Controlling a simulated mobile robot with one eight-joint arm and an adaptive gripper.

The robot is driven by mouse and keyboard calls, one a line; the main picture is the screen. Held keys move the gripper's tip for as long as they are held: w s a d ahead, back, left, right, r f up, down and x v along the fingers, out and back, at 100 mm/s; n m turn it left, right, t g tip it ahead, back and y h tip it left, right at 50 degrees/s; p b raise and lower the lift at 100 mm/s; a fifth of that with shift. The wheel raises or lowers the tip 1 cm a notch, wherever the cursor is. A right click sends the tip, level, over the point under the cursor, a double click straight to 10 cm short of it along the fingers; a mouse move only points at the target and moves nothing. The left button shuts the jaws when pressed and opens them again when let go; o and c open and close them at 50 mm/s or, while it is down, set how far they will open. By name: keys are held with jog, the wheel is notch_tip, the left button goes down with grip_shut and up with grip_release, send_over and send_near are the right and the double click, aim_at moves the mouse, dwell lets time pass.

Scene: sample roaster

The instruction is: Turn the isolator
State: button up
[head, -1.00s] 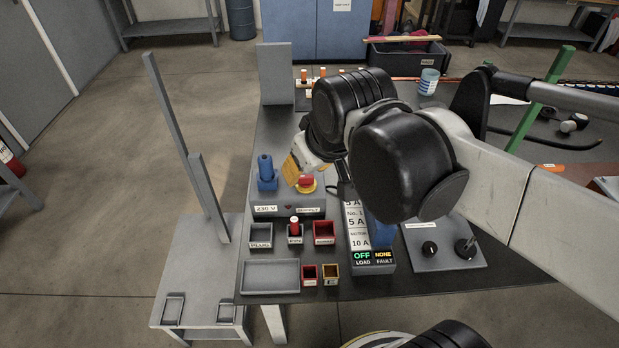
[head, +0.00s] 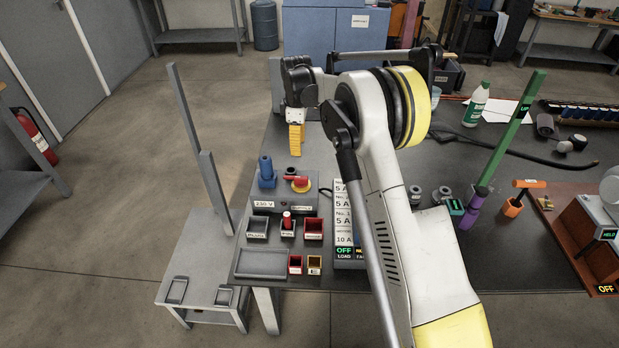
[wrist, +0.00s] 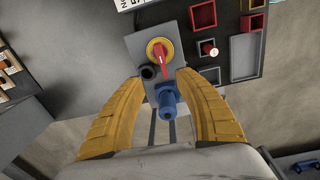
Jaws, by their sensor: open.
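The isolator (head: 297,182) is a red handle on a round yellow plate, set on a grey box (head: 270,199) labelled 230 V. In the head view its handle lies crosswise, pointing left toward a blue plug (head: 266,172). My gripper (head: 296,137) has orange fingers and hangs behind and above the box, clear of the isolator. In the wrist view the isolator (wrist: 160,56) lies just beyond the open fingertips of my gripper (wrist: 160,82). The blue plug (wrist: 168,108) shows between the fingers, apparently below them. Nothing is held.
Small bins (head: 313,228) and a grey tray (head: 262,263) lie in front of the box. A labelled breaker panel (head: 343,213) stands at its right, partly behind my arm.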

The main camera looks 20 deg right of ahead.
aim_at(301, 177)
jog(key=shift+n+g, duration=0.3)
jog(key=shift+n, duration=0.2)
jog(key=f+b, duration=0.1)
jog(key=f, duration=0.4)
jog(key=f+b, duration=0.1)
jog(key=f, duration=0.4)
jog(key=f+b, duration=0.1)
jog(key=f, duration=0.4)
jog(key=shift+w+d+b, duration=0.15)
jog(key=shift+d+b, duration=0.15)
jog(key=shift+d, duration=0.05)
jog(key=shift+r, duration=0.1)
grip_shut()
